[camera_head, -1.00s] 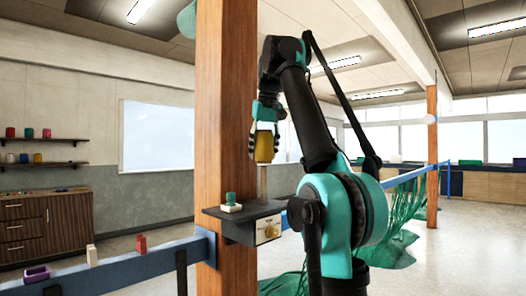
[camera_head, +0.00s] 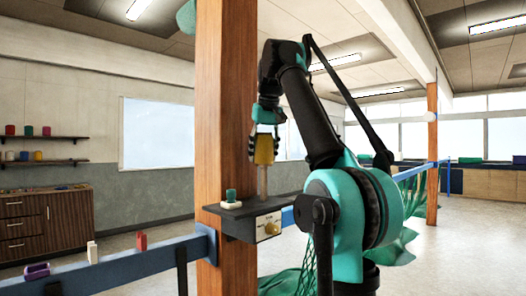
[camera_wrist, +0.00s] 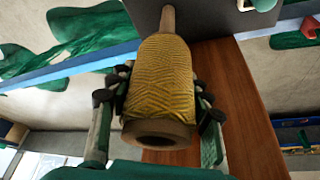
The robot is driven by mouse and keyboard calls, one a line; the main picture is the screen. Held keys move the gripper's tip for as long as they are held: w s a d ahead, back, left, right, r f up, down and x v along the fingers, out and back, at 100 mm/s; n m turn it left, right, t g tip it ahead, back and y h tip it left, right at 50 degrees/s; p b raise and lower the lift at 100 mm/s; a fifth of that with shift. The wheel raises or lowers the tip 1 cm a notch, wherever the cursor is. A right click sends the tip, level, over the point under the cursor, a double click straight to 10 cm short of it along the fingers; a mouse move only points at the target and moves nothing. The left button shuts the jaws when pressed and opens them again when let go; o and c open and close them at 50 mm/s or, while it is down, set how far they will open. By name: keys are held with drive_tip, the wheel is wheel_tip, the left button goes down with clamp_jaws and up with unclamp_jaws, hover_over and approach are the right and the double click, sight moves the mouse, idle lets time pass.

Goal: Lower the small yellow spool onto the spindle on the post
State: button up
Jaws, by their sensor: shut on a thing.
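The small yellow spool (camera_head: 264,149) is upright in my gripper (camera_head: 264,143) in the head view. In the wrist view the fingers (camera_wrist: 160,108) are shut on both sides of the yellow spool (camera_wrist: 165,75), and its brown, hollow near end faces the camera. The pale brown spindle (camera_head: 263,182) rises from a dark shelf (camera_head: 240,211) on the wooden post (camera_head: 222,100). The spool is above the shelf, in line with the spindle. The spindle (camera_wrist: 168,18) meets the spool's far end in the wrist view; whether its tip is inside is hidden.
A green-topped piece on a white base (camera_head: 231,199) sits on the shelf left of the spindle. A dial box (camera_head: 268,227) is on the shelf's front. A blue rail (camera_head: 150,258) carries small blocks. Green netting (camera_head: 290,282) hangs below.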

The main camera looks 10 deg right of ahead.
sight(267, 155)
drive_tip(key=shift+f, duration=5.1)
drive_tip(key=o, duration=1.3)
drive_tip(key=v, duration=1.2)
drive_tip(key=shift+s, duration=0.1)
